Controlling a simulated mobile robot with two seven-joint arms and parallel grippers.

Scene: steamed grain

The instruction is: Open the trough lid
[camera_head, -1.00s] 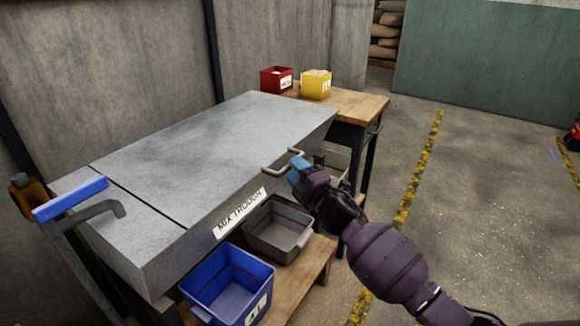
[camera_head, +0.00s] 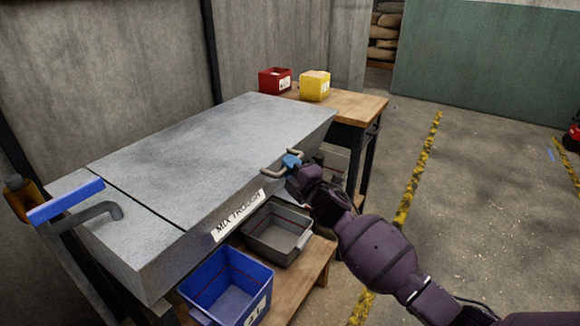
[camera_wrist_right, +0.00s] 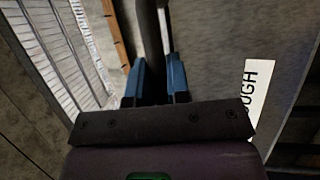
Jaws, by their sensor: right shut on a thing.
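The mix trough is a long grey metal box with a flat grey lid (camera_head: 200,145), which lies shut on top. A white label (camera_head: 238,214) is on its front side. A bent metal handle (camera_head: 272,172) sticks out at the lid's front edge, near its right end. My right gripper (camera_head: 291,161) is at this handle with its blue fingertips shut on it. In the right wrist view the blue fingers (camera_wrist_right: 156,80) stand on both sides of the dark handle bar (camera_wrist_right: 150,35). My left gripper is not in view.
A blue bin (camera_head: 228,288) and a grey bin (camera_head: 277,232) stand on a low wooden shelf below the trough. Red (camera_head: 275,80) and yellow (camera_head: 314,86) boxes stand on a wooden table (camera_head: 352,105) behind.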

